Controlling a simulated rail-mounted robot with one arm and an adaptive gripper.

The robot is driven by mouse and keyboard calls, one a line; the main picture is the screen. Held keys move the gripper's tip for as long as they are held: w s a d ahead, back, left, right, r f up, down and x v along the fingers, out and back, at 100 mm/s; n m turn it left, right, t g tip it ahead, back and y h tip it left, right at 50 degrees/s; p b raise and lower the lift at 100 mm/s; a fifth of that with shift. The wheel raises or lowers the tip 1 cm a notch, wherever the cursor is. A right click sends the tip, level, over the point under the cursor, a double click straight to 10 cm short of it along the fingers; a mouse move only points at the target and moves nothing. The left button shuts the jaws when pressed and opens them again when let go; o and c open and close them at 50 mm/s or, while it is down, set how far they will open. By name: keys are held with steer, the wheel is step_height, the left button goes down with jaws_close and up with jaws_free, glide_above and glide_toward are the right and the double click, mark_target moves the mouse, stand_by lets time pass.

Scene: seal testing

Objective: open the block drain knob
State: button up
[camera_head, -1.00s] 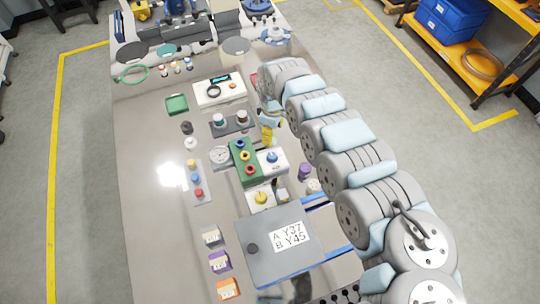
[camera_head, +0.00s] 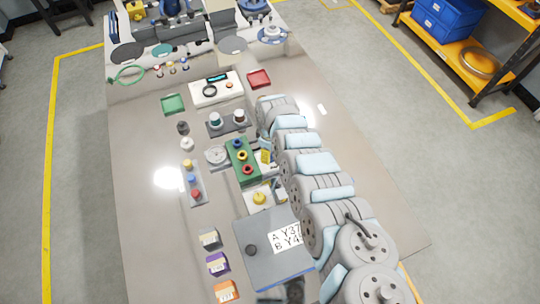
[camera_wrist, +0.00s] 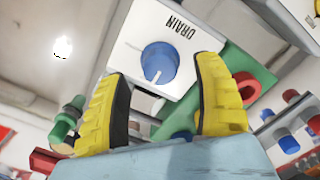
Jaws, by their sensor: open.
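The drain knob (camera_wrist: 160,62) is a round blue dial with a white pointer line. It sits on a white block (camera_wrist: 128,45) labelled DRAIN, seen in the wrist view. My gripper (camera_wrist: 161,72) is open, its two yellow fingers spread on either side of the knob in the picture. Nothing is held, and I cannot tell whether the fingers touch the knob. In the head view, a yellow finger (camera_head: 266,156) shows beside the green block, and my arm hides the drain knob.
A green block (camera_head: 243,162) with blue, yellow and red rings stands close to the left. A yellow knob (camera_head: 259,198) on a white block and a grey panel (camera_head: 262,262) lie nearer. A red tray (camera_head: 259,79) lies at the back. The table's right side is mostly clear.

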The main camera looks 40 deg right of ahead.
steer(key=shift+f+b, duration=0.35)
steer(key=shift+f, duration=0.85)
jaws_close()
